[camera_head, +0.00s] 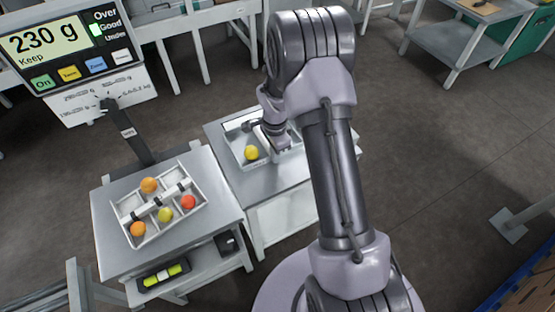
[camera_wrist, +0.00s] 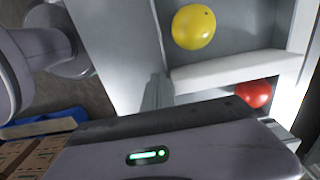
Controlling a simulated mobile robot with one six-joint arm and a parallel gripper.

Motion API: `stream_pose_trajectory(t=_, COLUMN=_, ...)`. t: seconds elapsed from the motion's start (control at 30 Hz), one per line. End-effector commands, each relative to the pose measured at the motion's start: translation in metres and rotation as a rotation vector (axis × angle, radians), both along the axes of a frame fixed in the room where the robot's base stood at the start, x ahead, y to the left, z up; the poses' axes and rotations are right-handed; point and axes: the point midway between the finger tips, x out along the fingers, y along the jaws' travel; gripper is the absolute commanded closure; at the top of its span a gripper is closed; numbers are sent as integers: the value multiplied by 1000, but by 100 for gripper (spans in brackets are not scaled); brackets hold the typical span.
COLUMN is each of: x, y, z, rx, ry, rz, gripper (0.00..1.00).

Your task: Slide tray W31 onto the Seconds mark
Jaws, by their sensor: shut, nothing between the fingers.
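A white divided tray (camera_head: 238,160) lies on the middle grey table, with a yellow tomato (camera_head: 251,153) in its left part. My gripper (camera_head: 281,144) is at this tray, shut and empty, and my arm hides the tray's right part. In the wrist view the yellow tomato (camera_wrist: 193,27) and a red tomato (camera_wrist: 254,93) sit on either side of a white divider (camera_wrist: 235,70). My gripper (camera_wrist: 156,92) shows there beside the tray wall; I cannot tell whether it touches. No W31 label or Seconds mark can be read in either view.
Another white tray (camera_head: 127,213) with several orange, red and yellow-green tomatoes lies on the left table (camera_head: 113,262). A display (camera_head: 62,46) reads 230 g, with "Good" lit. Grey benches stand behind. Open floor (camera_head: 440,150) lies to the right.

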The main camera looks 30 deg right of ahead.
Motion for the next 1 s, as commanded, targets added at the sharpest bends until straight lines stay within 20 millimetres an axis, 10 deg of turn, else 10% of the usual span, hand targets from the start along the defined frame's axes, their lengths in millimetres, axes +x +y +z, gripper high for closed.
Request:
stream_pose_trajectory(t=0.5, x=50, y=1, z=0, rx=0, ry=-1, rz=-1, gripper=100)
stream_pose_trajectory(t=1.0, x=59, y=2, z=0, rx=0, ry=0, rz=0, gripper=100)
